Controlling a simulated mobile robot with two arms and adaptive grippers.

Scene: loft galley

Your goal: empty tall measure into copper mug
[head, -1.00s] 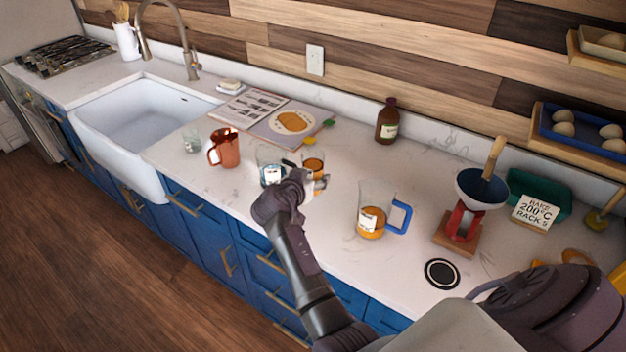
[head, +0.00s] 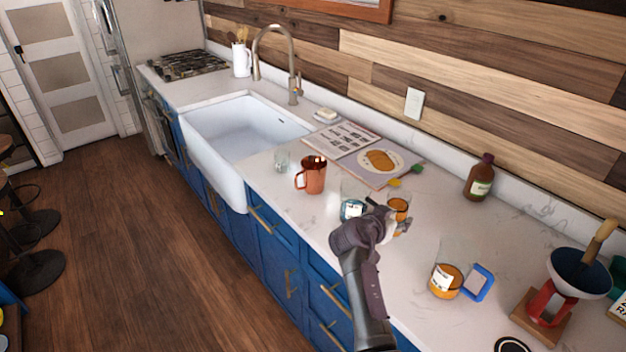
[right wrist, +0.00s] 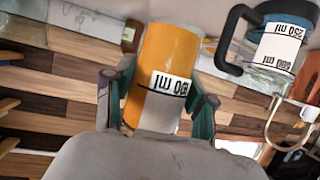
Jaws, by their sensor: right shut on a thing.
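The tall measure (head: 398,206) is a narrow clear glass of amber-orange liquid. It also shows in the right wrist view (right wrist: 163,75), with a white ml label. My right gripper (head: 397,226) is shut on it, one finger on each side; whether its base touches the counter I cannot tell. The copper mug (head: 312,176) stands upright to the left on the counter, its handle toward the left. My left gripper is not in view.
A measure with blue liquid and a dark handle (head: 352,209) stands between the copper mug and my right gripper. A small glass (head: 282,161) is left of the mug. A blue-handled jug (head: 446,279) stands at right.

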